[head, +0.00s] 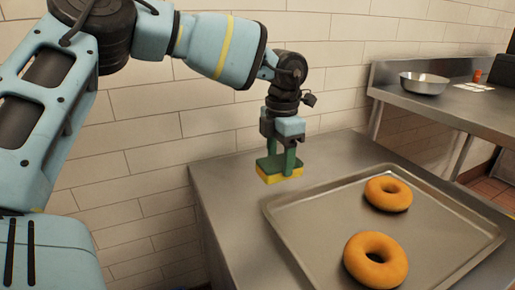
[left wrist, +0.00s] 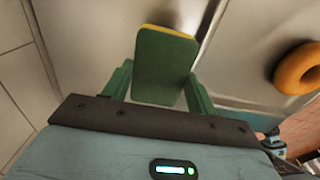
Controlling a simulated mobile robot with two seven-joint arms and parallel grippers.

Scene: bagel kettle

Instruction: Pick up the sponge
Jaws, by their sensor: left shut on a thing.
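The sponge (head: 281,173) has a yellow lower layer and a green upper layer. My left gripper (head: 282,163) is shut on it, with one green finger on each side. In the head view the sponge appears held above the steel table (head: 232,196), left of the tray; the exact gap below it is hard to tell. In the left wrist view the sponge (left wrist: 165,68) shows its green face and a thin yellow edge between the fingers (left wrist: 158,85). My right gripper is not in view.
A metal tray (head: 300,240) with two bagels (head: 388,194) (head: 376,260) lies on the table right of the sponge. A tiled wall (head: 150,150) stands behind. A second steel counter (head: 440,105) with a metal bowl (head: 424,83) is at the back right.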

